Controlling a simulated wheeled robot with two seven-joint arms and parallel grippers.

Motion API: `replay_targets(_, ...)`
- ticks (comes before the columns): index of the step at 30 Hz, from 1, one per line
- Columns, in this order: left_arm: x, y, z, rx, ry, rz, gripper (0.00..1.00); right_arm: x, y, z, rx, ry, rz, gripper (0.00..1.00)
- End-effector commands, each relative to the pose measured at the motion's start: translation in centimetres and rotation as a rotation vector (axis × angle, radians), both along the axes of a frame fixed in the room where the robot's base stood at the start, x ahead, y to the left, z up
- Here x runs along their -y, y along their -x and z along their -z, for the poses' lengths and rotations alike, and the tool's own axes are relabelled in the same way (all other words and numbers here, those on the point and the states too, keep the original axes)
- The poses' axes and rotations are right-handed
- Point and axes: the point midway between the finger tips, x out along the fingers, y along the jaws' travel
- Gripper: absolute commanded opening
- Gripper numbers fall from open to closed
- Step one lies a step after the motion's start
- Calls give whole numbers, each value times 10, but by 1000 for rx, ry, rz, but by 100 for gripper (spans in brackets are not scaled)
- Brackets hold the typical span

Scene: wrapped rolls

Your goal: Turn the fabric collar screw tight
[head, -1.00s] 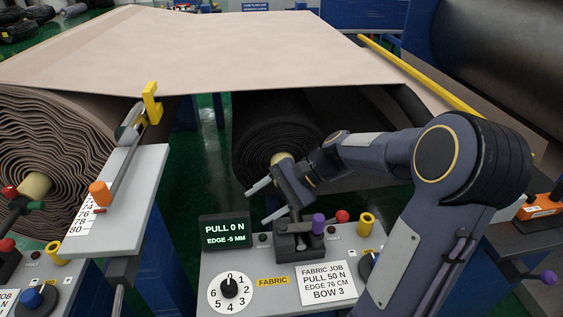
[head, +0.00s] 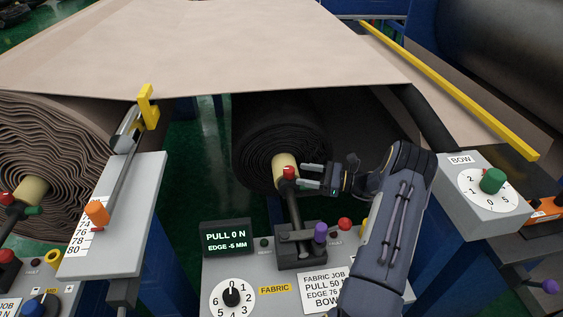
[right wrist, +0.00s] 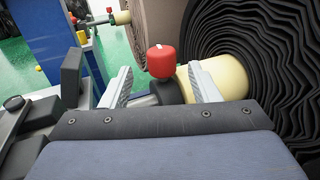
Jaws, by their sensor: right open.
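The fabric collar screw has a red head (head: 289,172) and sits on a dark collar at the pale core (head: 284,160) of the dark fabric roll (head: 268,128). My right gripper (head: 306,176) is open, with its fingers pointing left at the screw. In the right wrist view the red screw head (right wrist: 161,60) shows between the two open fingers, with a gap on each side. The dark collar (right wrist: 168,91) and the pale core (right wrist: 222,78) lie behind and below it. My left gripper is not in view.
The fabric panel has a readout (head: 226,237) showing PULL 0 N and EDGE -5 MM, a dial (head: 231,296) and a purple-knobbed lever (head: 320,233). A BOW box (head: 485,195) stands at right. A scale plate with an orange knob (head: 97,213) is at left.

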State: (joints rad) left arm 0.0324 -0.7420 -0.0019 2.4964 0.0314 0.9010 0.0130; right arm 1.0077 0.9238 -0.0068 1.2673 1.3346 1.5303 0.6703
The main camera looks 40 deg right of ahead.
Motion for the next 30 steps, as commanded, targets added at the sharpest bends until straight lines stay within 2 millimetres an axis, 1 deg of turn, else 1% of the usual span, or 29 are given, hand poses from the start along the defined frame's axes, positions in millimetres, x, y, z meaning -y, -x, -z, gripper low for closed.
replay_targets(2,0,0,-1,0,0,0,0,0,-1,0,0,-1,1,56)
replay_targets(5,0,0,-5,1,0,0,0,-6,-7,-1,1,-2,-2,56)
replay_targets(12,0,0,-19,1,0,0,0,-31,-36,-3,0,-1,-4,56)
replay_targets(18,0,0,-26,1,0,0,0,-46,-54,-1,-1,-1,-2,56)
replay_targets(22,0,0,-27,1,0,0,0,-50,-59,0,0,0,-1,56)
replay_targets(29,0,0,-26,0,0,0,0,-50,-60,0,0,1,0,56)
replay_targets(30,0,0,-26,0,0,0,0,-50,-60,0,0,1,0,52)
